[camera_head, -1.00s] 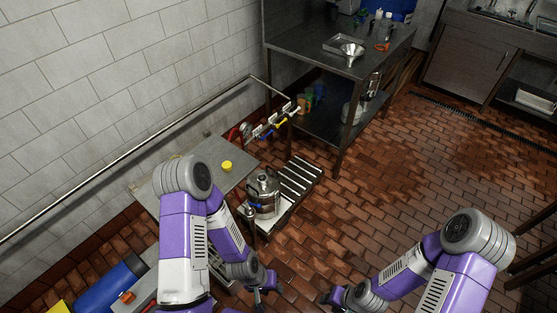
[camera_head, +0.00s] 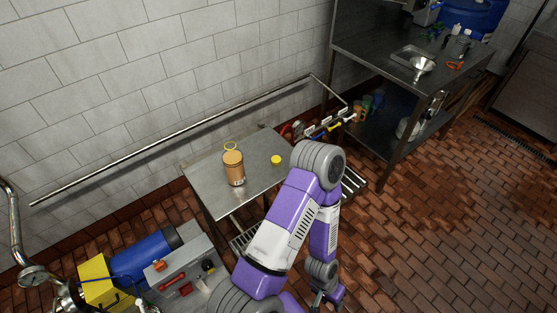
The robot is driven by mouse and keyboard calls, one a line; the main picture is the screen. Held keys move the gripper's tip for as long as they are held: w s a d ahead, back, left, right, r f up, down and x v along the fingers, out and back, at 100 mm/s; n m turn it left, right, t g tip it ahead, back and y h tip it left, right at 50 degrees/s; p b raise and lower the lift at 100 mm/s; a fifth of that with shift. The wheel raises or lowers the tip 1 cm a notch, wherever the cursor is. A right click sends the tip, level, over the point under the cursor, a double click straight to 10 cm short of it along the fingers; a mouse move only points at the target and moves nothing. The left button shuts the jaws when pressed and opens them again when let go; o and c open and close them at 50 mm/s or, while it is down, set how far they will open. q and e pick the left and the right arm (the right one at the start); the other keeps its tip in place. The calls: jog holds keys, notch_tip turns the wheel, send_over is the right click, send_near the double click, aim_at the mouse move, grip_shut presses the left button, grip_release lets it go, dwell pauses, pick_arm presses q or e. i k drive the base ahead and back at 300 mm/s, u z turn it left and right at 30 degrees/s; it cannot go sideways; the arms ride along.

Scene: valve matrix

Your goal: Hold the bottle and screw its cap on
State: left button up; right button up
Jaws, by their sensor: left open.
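An orange-brown bottle (camera_head: 234,168) stands upright on the small steel table (camera_head: 207,192) by the tiled wall. A yellow ring-like piece (camera_head: 230,147) shows at its top or just behind it; I cannot tell which. A small yellow cap (camera_head: 276,160) lies on the same table, to the right of the bottle and apart from it. My left gripper (camera_head: 322,302) hangs low at the bottom of the view, open, right of and below the table, away from both. My right gripper is out of view.
A wall pipe (camera_head: 190,132) runs behind the table to small coloured valves (camera_head: 325,127). A blue motor (camera_head: 145,258) and a tool cart (camera_head: 190,280) stand at lower left. A larger steel bench (camera_head: 385,65) is at upper right. The brick floor at right is clear.

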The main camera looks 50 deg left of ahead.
aim_at(232, 158)
jog(key=i, duration=0.85)
jog(key=u, duration=2.7)
